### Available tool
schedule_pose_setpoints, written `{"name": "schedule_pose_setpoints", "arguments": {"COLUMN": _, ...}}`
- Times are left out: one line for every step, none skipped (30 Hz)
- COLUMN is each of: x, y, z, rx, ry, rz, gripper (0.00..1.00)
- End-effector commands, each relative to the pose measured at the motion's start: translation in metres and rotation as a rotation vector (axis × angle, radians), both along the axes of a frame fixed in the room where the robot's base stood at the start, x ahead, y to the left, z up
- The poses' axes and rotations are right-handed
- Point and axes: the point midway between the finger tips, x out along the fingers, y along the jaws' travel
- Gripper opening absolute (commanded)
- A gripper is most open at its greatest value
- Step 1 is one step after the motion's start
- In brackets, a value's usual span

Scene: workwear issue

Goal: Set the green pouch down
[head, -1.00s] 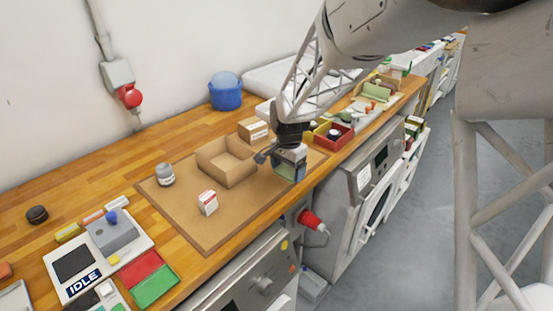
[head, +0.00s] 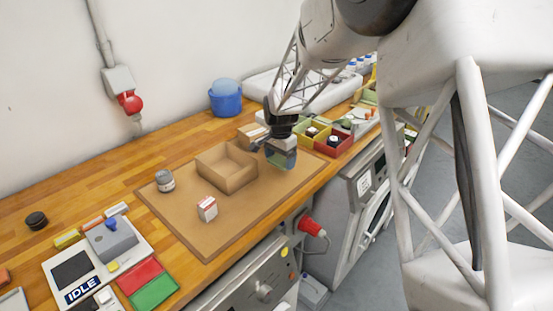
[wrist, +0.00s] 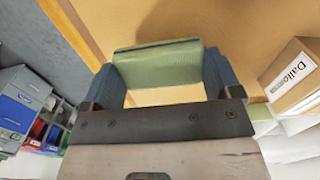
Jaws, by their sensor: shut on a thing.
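The green pouch (wrist: 157,64) lies across between the two blue fingers of my gripper (wrist: 160,72) in the wrist view, with the tan mat behind it. My gripper is shut on it. In the head view my gripper (head: 281,160) points down over the right end of the brown mat (head: 222,219), right of the open cardboard box. The pouch is hard to make out there, and I cannot tell whether it touches the mat.
The open cardboard box (head: 228,178), a grey jar (head: 165,181) and a small white-and-red box (head: 207,209) are on the mat. A closed carton (head: 250,133) and red and yellow bins (head: 334,147) stand near my gripper. The mat's front is mostly clear.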

Motion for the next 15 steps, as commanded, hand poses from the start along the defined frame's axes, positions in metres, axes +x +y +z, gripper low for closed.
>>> {"name": "schedule_pose_setpoints", "arguments": {"x": 0.007, "y": 0.001, "z": -0.001, "rx": -0.001, "ry": 0.001, "rz": 0.000, "gripper": 0.61}}
{"name": "schedule_pose_setpoints", "arguments": {"x": 0.011, "y": 0.002, "z": -0.002, "rx": 0.000, "ry": 0.001, "rz": 0.000, "gripper": 0.61}}
{"name": "schedule_pose_setpoints", "arguments": {"x": 0.017, "y": 0.003, "z": -0.002, "rx": 0.000, "ry": 0.000, "rz": 0.000, "gripper": 0.61}}
{"name": "schedule_pose_setpoints", "arguments": {"x": 0.020, "y": 0.003, "z": -0.002, "rx": 0.000, "ry": 0.000, "rz": 0.000, "gripper": 0.61}}
{"name": "schedule_pose_setpoints", "arguments": {"x": 0.024, "y": 0.004, "z": -0.003, "rx": 0.000, "ry": 0.000, "rz": 0.000, "gripper": 0.61}}
{"name": "schedule_pose_setpoints", "arguments": {"x": 0.029, "y": 0.005, "z": -0.004, "rx": 0.000, "ry": 0.001, "rz": 0.000, "gripper": 0.61}}
{"name": "schedule_pose_setpoints", "arguments": {"x": 0.033, "y": 0.005, "z": -0.004, "rx": -0.001, "ry": 0.001, "rz": 0.000, "gripper": 0.61}}
{"name": "schedule_pose_setpoints", "arguments": {"x": 0.037, "y": 0.006, "z": -0.004, "rx": 0.000, "ry": 0.000, "rz": 0.000, "gripper": 0.61}}
{"name": "schedule_pose_setpoints", "arguments": {"x": 0.041, "y": 0.006, "z": -0.004, "rx": 0.000, "ry": 0.000, "rz": 0.000, "gripper": 0.61}}
{"name": "schedule_pose_setpoints", "arguments": {"x": 0.044, "y": 0.007, "z": -0.005, "rx": 0.000, "ry": 0.000, "rz": 0.000, "gripper": 0.61}}
{"name": "schedule_pose_setpoints", "arguments": {"x": 0.046, "y": 0.007, "z": -0.005, "rx": 0.000, "ry": 0.000, "rz": 0.000, "gripper": 0.61}}
{"name": "schedule_pose_setpoints", "arguments": {"x": 0.050, "y": 0.008, "z": -0.005, "rx": 0.000, "ry": 0.000, "rz": 0.000, "gripper": 0.61}}
{"name": "schedule_pose_setpoints", "arguments": {"x": 0.052, "y": 0.008, "z": -0.005, "rx": 0.000, "ry": 0.000, "rz": 0.000, "gripper": 0.61}}
{"name": "schedule_pose_setpoints", "arguments": {"x": 0.053, "y": 0.008, "z": -0.005, "rx": 0.000, "ry": 0.000, "rz": 0.000, "gripper": 0.61}}
{"name": "schedule_pose_setpoints", "arguments": {"x": 0.055, "y": 0.008, "z": -0.005, "rx": 0.000, "ry": 0.000, "rz": 0.000, "gripper": 0.61}}
